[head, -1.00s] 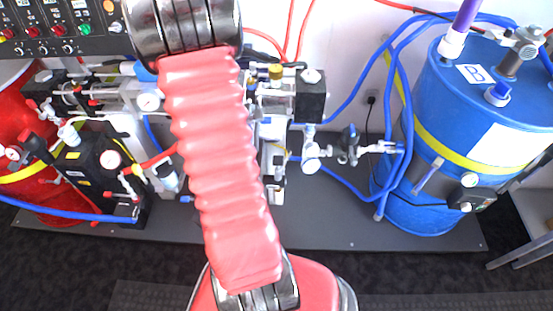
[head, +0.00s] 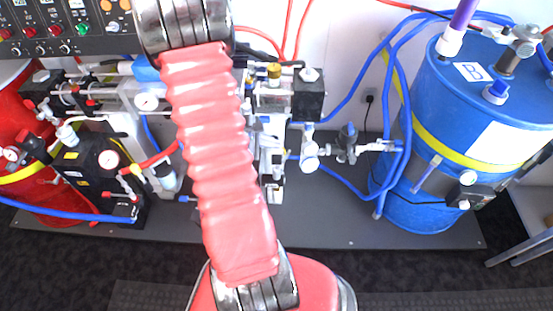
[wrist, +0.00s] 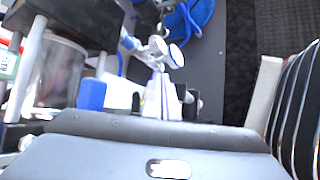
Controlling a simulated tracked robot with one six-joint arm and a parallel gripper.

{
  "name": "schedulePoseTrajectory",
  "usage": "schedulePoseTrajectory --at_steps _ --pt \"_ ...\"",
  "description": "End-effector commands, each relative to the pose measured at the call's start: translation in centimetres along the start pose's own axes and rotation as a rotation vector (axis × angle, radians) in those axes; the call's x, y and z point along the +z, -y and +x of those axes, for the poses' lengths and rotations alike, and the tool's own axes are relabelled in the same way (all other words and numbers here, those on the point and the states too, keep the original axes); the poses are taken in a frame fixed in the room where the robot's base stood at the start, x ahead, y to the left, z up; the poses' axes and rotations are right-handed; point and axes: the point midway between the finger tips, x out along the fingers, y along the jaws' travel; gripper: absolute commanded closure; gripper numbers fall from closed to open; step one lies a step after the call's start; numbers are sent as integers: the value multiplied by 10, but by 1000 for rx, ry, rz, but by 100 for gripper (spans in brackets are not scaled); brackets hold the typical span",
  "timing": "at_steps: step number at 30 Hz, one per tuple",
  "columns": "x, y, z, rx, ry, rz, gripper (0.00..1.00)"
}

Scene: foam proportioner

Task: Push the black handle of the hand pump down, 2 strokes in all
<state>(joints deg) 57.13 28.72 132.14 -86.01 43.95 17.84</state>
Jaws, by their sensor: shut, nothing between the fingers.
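My arm's red sleeve crosses the middle of the head view and covers part of the pump machinery behind it. My gripper is not visible in the head view. In the wrist view, the grey body of my gripper (wrist: 165,125) fills the bottom edge, shut and with nothing held. I cannot make out the black handle of the hand pump for certain in either view. A pump assembly (head: 272,100) with a black block (head: 308,92) shows just right of my arm. In the wrist view, a dark block (wrist: 80,18) and a metal cylinder (wrist: 55,75) stand at the left.
A blue drum (head: 440,190) with a yellow band stands at the right, with blue hoses (head: 392,90) beside it. A red drum (head: 45,205) and a black gauge unit (head: 95,170) are at the left. The grey base plate (head: 330,225) is bare at the front.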

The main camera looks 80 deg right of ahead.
Motion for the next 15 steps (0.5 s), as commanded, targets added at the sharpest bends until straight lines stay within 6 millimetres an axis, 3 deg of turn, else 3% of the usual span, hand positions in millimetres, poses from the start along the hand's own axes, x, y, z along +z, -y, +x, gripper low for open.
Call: schedulePoseTrajectory --at_steps 15 --pt "-22 22 30 0 -1 0 100"
